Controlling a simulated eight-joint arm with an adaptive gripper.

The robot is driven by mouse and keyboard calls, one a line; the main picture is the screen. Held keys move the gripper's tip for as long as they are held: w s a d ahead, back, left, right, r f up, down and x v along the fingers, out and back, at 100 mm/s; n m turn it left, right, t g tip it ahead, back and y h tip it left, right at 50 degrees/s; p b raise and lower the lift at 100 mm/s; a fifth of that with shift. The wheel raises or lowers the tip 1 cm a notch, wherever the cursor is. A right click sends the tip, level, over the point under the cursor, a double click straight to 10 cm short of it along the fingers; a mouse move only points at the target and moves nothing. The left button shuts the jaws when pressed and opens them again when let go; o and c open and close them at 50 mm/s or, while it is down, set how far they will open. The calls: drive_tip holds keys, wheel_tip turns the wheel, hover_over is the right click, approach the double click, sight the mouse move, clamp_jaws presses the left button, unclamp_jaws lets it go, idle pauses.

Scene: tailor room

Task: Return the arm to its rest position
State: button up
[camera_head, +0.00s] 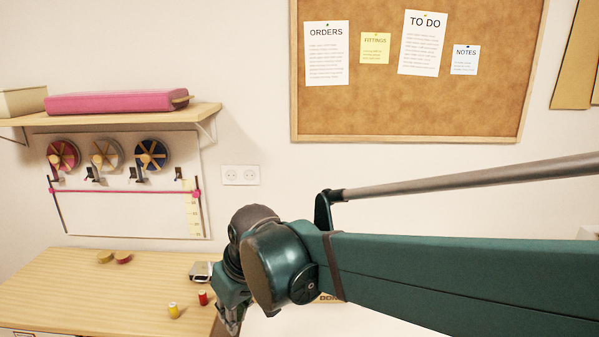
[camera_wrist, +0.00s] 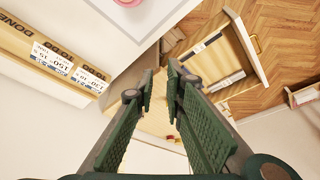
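My arm crosses the head view from the right, in front of the wall, and its wrist bends down. My gripper (camera_head: 230,322) hangs at the right end of the wooden worktable (camera_head: 60,290), partly hidden by the wrist. In the wrist view my gripper (camera_wrist: 161,72) shows two green ribbed fingers with a clear gap between the tips. Nothing is held between them.
A yellow spool (camera_head: 174,310) and a red spool (camera_head: 203,298) stand on the table close to my gripper. A shelf (camera_head: 120,117) and a corkboard (camera_head: 430,110) are on the wall. The wrist view shows an open drawer (camera_wrist: 262,72) and a wooden floor (camera_wrist: 285,30).

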drive_tip(key=s+d+f+m+t+h, duration=0.1)
drive_tip(key=s+d+m, duration=0.2)
drive_tip(key=d, duration=0.9)
drive_tip(key=s+d+f+m+t+h+b, duration=0.1)
drive_tip(key=s+d+m, duration=0.2)
drive_tip(key=d, duration=0.9)
drive_tip(key=s+d+f+m+t+h, duration=0.1)
drive_tip(key=s+d+m+t, duration=0.1)
drive_tip(key=d, duration=1)
drive_tip(key=shift+s+d+f+m+b, duration=0.3)
drive_tip(key=shift+s+d+f+m, duration=0.15)
drive_tip(key=shift+s, duration=0.45)
